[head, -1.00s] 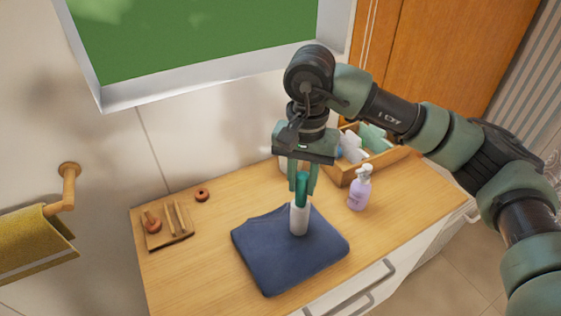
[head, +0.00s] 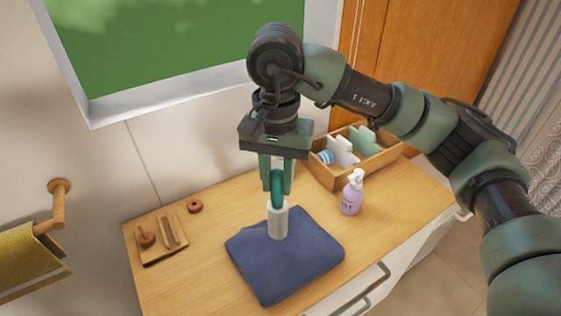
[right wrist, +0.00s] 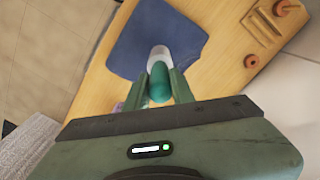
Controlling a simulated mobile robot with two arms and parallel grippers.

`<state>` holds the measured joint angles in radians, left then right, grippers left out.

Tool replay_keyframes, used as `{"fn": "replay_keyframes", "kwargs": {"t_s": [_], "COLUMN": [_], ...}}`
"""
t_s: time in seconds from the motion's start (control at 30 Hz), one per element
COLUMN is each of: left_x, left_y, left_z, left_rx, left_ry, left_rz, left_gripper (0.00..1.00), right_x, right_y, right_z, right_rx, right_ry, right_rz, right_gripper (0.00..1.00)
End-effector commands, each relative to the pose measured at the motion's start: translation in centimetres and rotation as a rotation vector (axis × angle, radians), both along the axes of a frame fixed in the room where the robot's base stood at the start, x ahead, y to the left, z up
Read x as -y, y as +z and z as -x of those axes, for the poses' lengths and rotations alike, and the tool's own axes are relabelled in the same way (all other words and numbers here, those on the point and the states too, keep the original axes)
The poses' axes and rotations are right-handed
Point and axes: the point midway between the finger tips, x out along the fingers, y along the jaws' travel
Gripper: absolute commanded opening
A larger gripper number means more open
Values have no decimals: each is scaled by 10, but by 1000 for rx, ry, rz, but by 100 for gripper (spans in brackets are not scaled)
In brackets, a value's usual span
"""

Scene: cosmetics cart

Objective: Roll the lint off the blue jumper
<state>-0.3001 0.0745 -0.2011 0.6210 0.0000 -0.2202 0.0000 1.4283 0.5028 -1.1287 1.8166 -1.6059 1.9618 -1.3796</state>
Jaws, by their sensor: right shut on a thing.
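The blue jumper (head: 290,262) lies folded flat on the wooden cart top. My right gripper (head: 276,190) is shut on the green handle of the lint roller (head: 278,222), whose white cylinder points down at the jumper's back part. In the head view the white end overlaps the jumper; I cannot tell whether it touches. In the right wrist view the roller (right wrist: 159,80) sits between the fingers (right wrist: 160,90), with the jumper (right wrist: 150,38) beyond it. No lint can be made out on the jumper. My left gripper is not in view.
A lilac pump bottle (head: 351,196) stands right of the jumper. A wooden box (head: 325,177) with white and green items is at the back right. A wooden tray (head: 150,256) and a brown ring (head: 195,206) are at the left. A yellow towel (head: 25,257) hangs far left.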

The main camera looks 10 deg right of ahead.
Motion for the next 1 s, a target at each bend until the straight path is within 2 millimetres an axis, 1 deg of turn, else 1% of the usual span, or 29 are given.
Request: {"fn": "replay_keyframes", "kwargs": {"t_s": [0.03,0.2,0.3,1.0], "left_x": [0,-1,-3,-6], "left_y": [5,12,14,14], "left_z": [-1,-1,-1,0], "left_rx": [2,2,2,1], "left_ry": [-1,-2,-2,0], "left_rz": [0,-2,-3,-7], "left_gripper": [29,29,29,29], "right_x": [-1,-4,-5,-5], "right_y": [8,23,29,31], "right_z": [1,5,7,8], "right_rx": [1,2,2,0], "right_ry": [1,-1,-3,-4], "right_rz": [0,-1,-1,-1], "right_gripper": [0,0,0,0]}}
